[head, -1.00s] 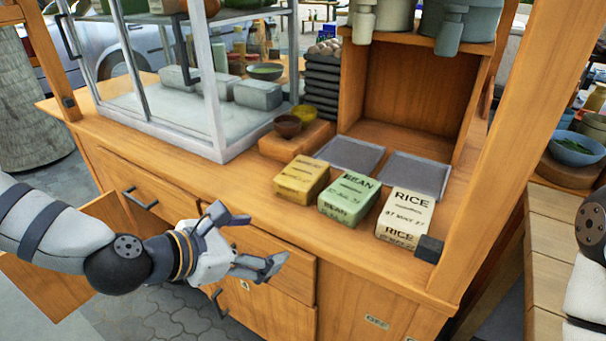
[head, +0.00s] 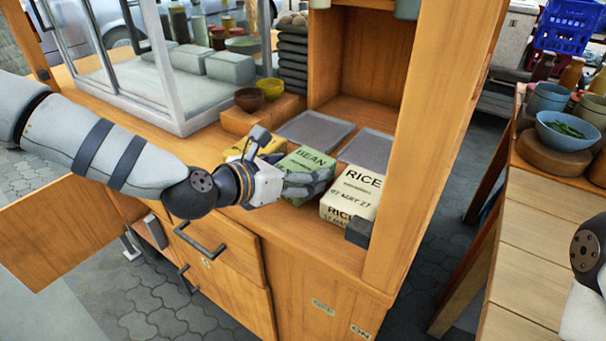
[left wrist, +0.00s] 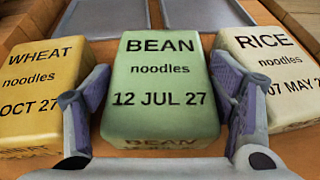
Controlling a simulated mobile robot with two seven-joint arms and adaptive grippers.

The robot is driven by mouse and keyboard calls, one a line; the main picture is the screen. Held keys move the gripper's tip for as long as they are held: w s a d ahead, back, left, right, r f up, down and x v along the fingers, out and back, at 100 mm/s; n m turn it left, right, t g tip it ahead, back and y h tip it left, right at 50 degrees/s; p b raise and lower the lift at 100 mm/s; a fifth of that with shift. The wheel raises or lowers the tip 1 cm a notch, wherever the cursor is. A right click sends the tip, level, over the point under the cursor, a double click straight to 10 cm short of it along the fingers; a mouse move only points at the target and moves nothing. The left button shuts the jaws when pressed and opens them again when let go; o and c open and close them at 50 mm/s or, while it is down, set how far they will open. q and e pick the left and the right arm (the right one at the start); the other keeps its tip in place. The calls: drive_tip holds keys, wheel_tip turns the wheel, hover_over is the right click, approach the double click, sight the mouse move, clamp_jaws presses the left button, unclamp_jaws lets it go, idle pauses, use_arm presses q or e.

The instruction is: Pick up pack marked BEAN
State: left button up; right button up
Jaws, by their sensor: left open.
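The green BEAN pack (head: 305,160) lies on the wooden counter between two other packs. In the left wrist view the pack (left wrist: 160,85) fills the middle, lettered "BEAN noodles 12 JUL 27". My left gripper (head: 290,160) is open at the pack's near side and partly hides it in the head view. In the left wrist view my left gripper's fingers (left wrist: 163,110) stand on either side of the BEAN pack's near end, with narrow gaps to the neighbouring packs. My right gripper is out of view; only part of my right arm shows at the right edge.
The yellow WHEAT pack (left wrist: 42,90) is close on the left and the cream RICE pack (head: 352,192) close on the right. Two grey trays (head: 314,129) (head: 368,148) lie behind. A wooden post (head: 430,140) rises right of the packs.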

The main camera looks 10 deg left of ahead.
use_arm(q)
drive_tip(key=shift+r, duration=0.3)
drive_tip(key=shift+c, duration=0.8)
drive_tip(key=c, duration=0.8)
